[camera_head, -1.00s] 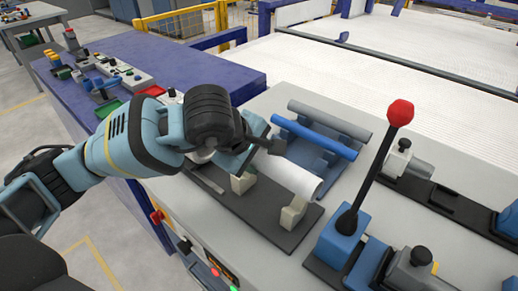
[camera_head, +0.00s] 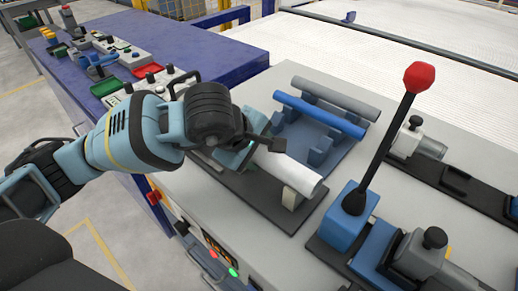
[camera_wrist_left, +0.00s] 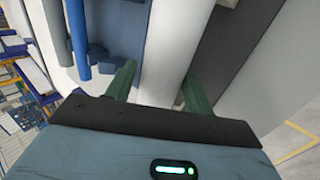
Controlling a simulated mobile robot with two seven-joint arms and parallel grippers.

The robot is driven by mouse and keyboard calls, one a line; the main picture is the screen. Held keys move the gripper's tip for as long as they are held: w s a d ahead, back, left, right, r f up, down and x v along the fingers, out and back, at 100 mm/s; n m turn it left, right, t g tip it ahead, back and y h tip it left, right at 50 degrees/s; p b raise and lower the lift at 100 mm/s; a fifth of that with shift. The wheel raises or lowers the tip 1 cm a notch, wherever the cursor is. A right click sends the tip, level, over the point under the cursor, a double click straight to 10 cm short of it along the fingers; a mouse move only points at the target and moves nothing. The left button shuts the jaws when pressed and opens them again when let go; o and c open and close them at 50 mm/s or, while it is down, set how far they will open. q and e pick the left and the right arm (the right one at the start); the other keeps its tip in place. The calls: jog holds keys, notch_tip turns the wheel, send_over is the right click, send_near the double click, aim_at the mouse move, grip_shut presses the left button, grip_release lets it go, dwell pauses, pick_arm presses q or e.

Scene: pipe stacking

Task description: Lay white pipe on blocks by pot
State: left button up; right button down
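The white pipe (camera_head: 292,171) lies along and over a dark base plate (camera_head: 250,195). Its near end is above a pale block (camera_head: 292,197) and looks in contact with it; the arm hides the far end and any block there. My left gripper (camera_head: 255,150) is over the pipe's far part. In the left wrist view, the green fingers (camera_wrist_left: 160,85) stand on either side of the white pipe (camera_wrist_left: 172,45) and look closed around it, though a thin gap may show at the left finger. I cannot make out a pot. My right gripper is not in view.
A blue rack (camera_head: 315,140) with a blue pipe (camera_head: 318,113) and a grey pipe (camera_head: 335,97) stands just beyond. A red-knobbed lever (camera_head: 390,140) rises to the right. Clamps on dark rails (camera_head: 450,185) are farther right. A purple bench (camera_head: 200,55) is behind left.

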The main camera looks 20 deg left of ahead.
pick_arm(q)
jog(key=o, duration=0.3)
jog(key=shift+o, duration=0.2)
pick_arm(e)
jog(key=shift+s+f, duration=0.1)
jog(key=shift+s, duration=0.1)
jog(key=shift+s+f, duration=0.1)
pick_arm(q)
jog(key=v, duration=0.8)
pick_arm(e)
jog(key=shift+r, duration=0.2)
pick_arm(q)
jog(key=shift+f, duration=0.1)
